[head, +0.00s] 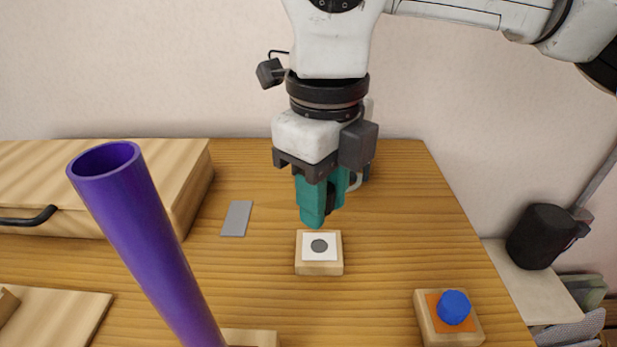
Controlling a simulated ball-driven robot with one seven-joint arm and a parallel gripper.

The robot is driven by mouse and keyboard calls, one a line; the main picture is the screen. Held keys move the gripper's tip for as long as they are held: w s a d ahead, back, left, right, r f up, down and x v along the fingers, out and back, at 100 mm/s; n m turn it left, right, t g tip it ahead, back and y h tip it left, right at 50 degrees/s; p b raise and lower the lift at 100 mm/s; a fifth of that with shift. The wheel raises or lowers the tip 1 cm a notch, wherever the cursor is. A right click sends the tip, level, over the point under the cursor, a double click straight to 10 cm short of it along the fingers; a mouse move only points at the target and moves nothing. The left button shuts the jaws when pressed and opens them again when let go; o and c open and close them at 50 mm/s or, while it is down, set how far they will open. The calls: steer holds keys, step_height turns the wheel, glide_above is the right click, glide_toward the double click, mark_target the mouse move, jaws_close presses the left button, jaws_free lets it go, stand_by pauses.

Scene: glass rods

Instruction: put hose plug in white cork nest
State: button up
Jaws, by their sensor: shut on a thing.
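The white cork nest (307,241) is a small wooden block with a white top and a dark grey round spot in its middle. It sits on the table at the centre of the head view. My gripper (322,212) has teal fingers pointing down, just above and behind the nest in the picture. It is shut on a small dark thing (331,196), which looks like the hose plug. The near finger hides most of it, so its shape and tilt are unclear. I cannot tell how high the fingertips are above the table.
A tall purple tube (145,240) leans at the front left. A wooden block with an orange top (436,308) holds a blue knob (454,307) at the front right. A grey flat plate (236,218) lies left of the nest. A wooden box (190,195) stands at the back left.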

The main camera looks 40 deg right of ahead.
mark_target(322, 232)
steer(key=shift+f+b, duration=1.65)
steer(key=shift+f, duration=1.15)
steer(key=shift+f+b, duration=0.15)
steer(key=shift+b, duration=0.3)
steer(key=shift+r+p, duration=0.5)
steer(key=shift+r, duration=0.35)
steer(key=shift+f+b, duration=0.85)
stand_by(0.6)
steer(key=shift+r, duration=0.25)
steer(key=shift+r+p, duration=0.35)
steer(key=shift+p, duration=0.05)
jaws_close()
steer(key=shift+r, duration=0.25)
steer(key=shift+f+b, duration=0.45)
steer(key=shift+f, duration=0.1)
stand_by(0.6)
